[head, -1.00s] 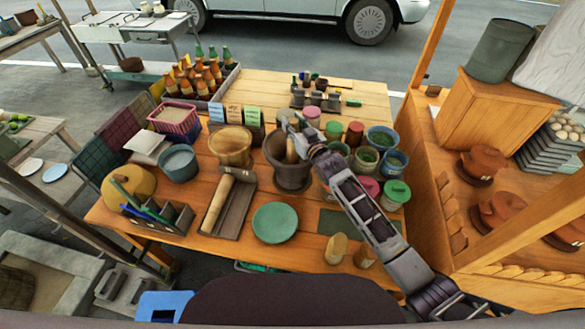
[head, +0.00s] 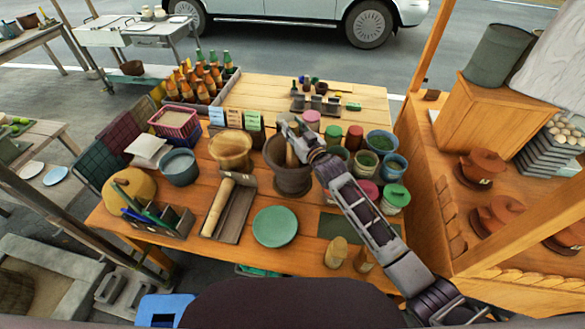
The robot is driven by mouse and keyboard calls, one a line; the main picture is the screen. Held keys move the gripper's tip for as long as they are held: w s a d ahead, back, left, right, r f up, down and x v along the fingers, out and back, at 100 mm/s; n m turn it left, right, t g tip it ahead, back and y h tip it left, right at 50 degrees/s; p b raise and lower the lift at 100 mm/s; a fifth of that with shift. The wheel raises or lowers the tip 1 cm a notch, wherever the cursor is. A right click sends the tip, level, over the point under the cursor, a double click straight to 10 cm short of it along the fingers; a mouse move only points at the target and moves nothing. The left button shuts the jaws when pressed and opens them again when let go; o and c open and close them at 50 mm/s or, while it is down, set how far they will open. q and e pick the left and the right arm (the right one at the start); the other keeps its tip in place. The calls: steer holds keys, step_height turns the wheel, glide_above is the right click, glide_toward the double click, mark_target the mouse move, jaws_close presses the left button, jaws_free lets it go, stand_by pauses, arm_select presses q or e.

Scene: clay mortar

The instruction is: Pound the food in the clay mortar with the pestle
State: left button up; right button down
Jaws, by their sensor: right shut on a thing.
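The dark clay mortar (head: 291,182) stands upright near the middle of the wooden table. The pestle (head: 291,156) is a light wooden stick, upright with its lower end inside the mortar. My right gripper (head: 291,136) is above the mortar, shut on the upper part of the pestle. The food inside the mortar is hidden by the rim and the gripper. My left gripper does not show.
A wooden bowl (head: 231,150) stands left of the mortar, and a wooden roller lies on a dark tray (head: 238,212). A green plate (head: 275,227) lies in front. Several jars and tins, with a green-lidded one (head: 396,196), crowd the right side under my arm.

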step_height(320, 180, up, 4)
steer(key=shift+r+p, duration=0.1)
steer(key=shift+p, duration=0.55)
step_height(320, 180, up, 12)
stand_by(1.3)
stand_by(0.3)
